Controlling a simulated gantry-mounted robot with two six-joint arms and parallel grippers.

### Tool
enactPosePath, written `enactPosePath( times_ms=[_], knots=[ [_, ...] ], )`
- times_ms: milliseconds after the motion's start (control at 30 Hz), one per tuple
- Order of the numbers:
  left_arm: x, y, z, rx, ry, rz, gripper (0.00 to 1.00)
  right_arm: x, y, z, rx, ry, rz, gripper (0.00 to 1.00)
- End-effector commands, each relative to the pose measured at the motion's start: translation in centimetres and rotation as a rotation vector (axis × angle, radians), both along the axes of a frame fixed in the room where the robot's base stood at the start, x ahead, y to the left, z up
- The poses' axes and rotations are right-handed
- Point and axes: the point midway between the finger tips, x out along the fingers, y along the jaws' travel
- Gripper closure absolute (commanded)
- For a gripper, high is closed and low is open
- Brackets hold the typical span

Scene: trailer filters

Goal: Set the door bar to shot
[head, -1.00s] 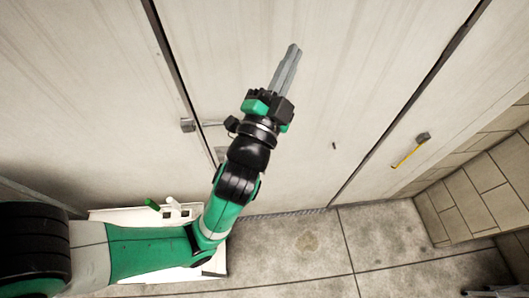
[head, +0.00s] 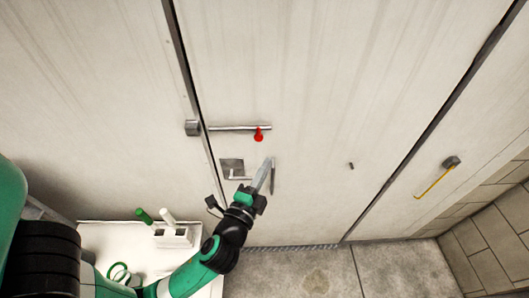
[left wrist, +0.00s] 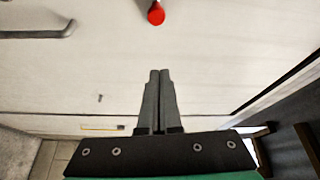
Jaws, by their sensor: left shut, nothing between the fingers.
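The door bar (head: 235,128) is a thin grey rod lying level across the pale door, with a red knob (head: 258,135) near its right end. Its left end is close to a grey bracket (head: 192,128) across the door seam; I cannot tell whether it enters. My left gripper (head: 268,164) is shut and empty, below the knob and apart from it. In the left wrist view the red knob (left wrist: 156,14) is at the top edge, beyond the shut fingertips (left wrist: 159,72). My right gripper is not in view.
A grey plate with a lever (head: 233,168) sits below the bar, and an upright grey handle (head: 273,176) is beside my fingertips. A white table (head: 95,245) with a holder (head: 173,237) stands lower left. A yellow hooked rod (head: 433,182) hangs at right.

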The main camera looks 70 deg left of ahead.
Motion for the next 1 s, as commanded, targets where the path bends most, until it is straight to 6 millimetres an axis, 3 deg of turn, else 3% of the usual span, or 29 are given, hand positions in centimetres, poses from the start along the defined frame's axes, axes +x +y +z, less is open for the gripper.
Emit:
enactPosePath(
  times_ms=[500, 700, 1000],
  knots=[
    [6.9, 7.1, 0.7, -0.001, -0.001, 0.004, 1.00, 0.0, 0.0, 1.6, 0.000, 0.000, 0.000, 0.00],
    [3.9, 8.1, 0.1, -0.001, 0.002, 0.002, 1.00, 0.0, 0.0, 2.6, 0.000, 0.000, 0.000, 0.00],
    [3.3, 8.4, -0.1, 0.001, -0.001, -0.001, 1.00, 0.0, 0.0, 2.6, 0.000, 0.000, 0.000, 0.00]
  ],
)
